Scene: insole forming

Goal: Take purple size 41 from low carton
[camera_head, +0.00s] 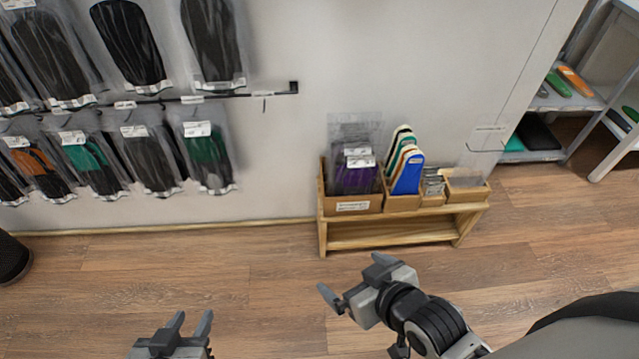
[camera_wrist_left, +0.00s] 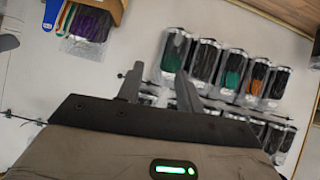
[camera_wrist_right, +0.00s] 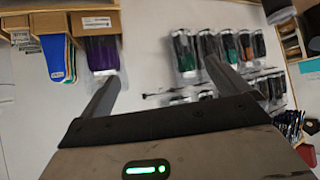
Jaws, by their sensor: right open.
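Purple insoles in clear bags (camera_head: 357,174) stand in a low carton (camera_head: 353,205) on a small wooden bench, with white labels on the bags. I cannot read the sizes. The purple bag also shows in the right wrist view (camera_wrist_right: 103,54) and in the left wrist view (camera_wrist_left: 92,24). My right gripper (camera_head: 352,277) is open and empty, in front of the bench and apart from the carton. My left gripper (camera_head: 190,325) is open and empty at the bottom of the head view, left of the right one.
The wooden bench (camera_head: 390,238) also holds blue, green and white insoles (camera_head: 408,174) and small boxes (camera_head: 466,186) to the right. Bagged insoles (camera_head: 208,150) hang on wall rails at the left. A shelf (camera_head: 545,155) stands at the right. The floor before the bench is clear.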

